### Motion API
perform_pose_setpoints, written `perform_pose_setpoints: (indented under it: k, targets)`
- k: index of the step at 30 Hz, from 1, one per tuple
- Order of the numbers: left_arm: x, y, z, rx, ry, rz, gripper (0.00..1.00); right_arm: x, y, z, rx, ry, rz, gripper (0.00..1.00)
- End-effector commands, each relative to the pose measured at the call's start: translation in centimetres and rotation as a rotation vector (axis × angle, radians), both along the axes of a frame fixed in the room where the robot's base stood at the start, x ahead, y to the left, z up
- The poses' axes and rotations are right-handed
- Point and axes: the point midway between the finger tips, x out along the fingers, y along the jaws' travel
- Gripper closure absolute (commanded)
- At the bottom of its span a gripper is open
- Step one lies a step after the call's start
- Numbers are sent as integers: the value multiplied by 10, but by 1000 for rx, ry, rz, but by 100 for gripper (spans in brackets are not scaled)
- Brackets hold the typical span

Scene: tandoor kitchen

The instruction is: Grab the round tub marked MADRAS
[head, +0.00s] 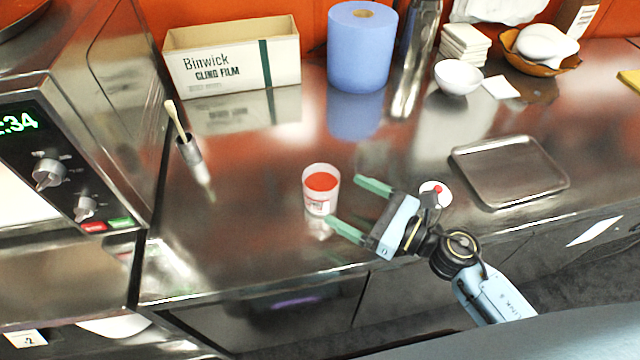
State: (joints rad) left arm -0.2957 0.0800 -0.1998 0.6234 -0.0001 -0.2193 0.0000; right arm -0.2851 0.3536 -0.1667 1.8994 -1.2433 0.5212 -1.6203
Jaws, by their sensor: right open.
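A small round white tub (320,205) with an orange-red top stands upright on the steel counter, near the middle of the head view. It has a small marking on its front that is too small to read. My right gripper (345,203) is open and empty just right of the tub. Its two green fingers point left toward the tub, one farther back and one nearer the front edge. The tub appears just beyond the fingertips; I cannot tell whether they touch it. My left gripper is not in view.
A microwave (115,110) stands at left, beside a holder with a brush (190,150). A cling film box (235,68) and blue paper roll (360,50) stand behind. A steel tray (510,170) lies right; a white disc with a red spot (440,190) is behind my wrist.

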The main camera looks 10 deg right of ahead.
Motion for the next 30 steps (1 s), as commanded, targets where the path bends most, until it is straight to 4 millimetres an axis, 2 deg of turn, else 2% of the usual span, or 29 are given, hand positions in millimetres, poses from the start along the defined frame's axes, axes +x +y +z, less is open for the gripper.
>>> perform_pose_setpoints:
  k: [3,5,11,21,30]
  targets:
    - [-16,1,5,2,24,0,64,17,16,2,2,-2,0,11]
    - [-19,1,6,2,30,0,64,23,22,2,1,-1,-1,11]
    - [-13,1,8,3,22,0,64,33,31,0,1,1,0,11]
    - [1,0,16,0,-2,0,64,69,59,-1,1,-1,0,11]
    - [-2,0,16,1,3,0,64,72,62,-3,-1,1,0,11]
